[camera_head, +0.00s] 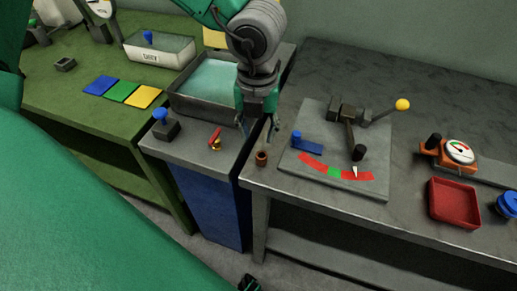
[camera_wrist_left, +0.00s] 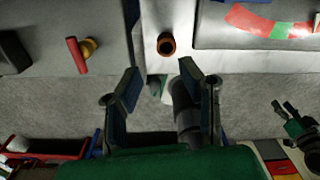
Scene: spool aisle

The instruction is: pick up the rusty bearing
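The rusty bearing (camera_head: 261,158) is a small brown ring-like cylinder standing upright near the front left corner of the grey bench (camera_head: 415,225). In the wrist view the bearing (camera_wrist_left: 166,45) shows its dark hole, beyond the fingertips and roughly centred between them. My left gripper (camera_head: 257,128) hangs above and behind the bearing in the head view. Its fingers are spread with nothing between them, as the left gripper (camera_wrist_left: 164,82) also shows in the wrist view. A small dark and green piece at the bottom edge of the head view may be my right gripper (camera_head: 248,283); its fingers are unclear.
Left of the bearing, a red-handled brass valve (camera_head: 216,140) and a blue-knobbed block (camera_head: 165,126) sit beside a wash basin (camera_head: 180,101). Right of it lies a lever plate (camera_head: 318,118) with a red-green scale. A red tray (camera_head: 454,203) stands farther right.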

